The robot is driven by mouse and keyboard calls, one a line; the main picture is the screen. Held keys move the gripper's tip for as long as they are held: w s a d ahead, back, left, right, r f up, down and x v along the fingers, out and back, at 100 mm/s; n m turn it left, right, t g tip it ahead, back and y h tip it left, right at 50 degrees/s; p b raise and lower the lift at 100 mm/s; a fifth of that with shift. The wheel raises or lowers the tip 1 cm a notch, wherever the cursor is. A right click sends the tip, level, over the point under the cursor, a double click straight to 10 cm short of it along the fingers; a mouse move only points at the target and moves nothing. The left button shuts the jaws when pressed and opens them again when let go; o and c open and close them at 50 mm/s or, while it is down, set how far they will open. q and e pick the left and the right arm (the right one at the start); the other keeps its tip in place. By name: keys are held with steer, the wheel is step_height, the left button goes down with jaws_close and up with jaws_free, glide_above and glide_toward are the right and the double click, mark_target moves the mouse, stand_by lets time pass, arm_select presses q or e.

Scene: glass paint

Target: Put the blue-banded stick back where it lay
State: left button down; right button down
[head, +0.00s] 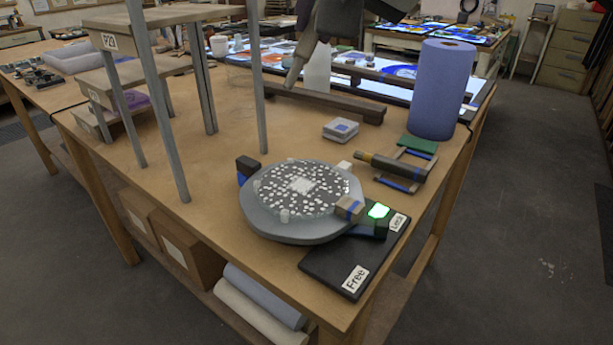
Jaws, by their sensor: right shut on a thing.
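My right gripper (291,80) hangs at the top centre, in front of the long dark bar. It is shut, but the thing in it is too small and dark to make out, and no blue band shows on it. A brown stick with a dark end (393,165) lies across a small rack with blue strips (397,184) at the right of the table. I cannot tell whether the stick itself carries a blue band. My left gripper is not in view.
A grey turntable (290,228) carries a round dark plate with white pieces. A blue roll (440,90) stands behind the rack. A tall shelf (155,17) stands left.

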steer(key=shift+r+m+g+h+p, duration=0.1)
steer(key=shift+m+g+h+p, duration=0.35)
steer(key=shift+g+p, duration=1.1)
steer(key=shift+f+m+g+h+p, duration=0.1)
steer(key=shift+m+g+h+p, duration=0.35)
steer(key=shift+g+p, duration=1.05)
steer(key=shift+r+m+g+h+p, duration=0.15)
steer(key=shift+m+g+p, duration=0.55)
steer(key=shift+g+p, duration=0.85)
arm_select(q)
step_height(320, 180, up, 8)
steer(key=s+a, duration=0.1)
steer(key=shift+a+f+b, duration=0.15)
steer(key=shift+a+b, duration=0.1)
steer(key=shift+b, duration=0.1)
arm_select(e)
steer(key=shift+g, duration=1)
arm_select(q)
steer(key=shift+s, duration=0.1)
arm_select(e)
steer(key=shift+d, duration=0.1)
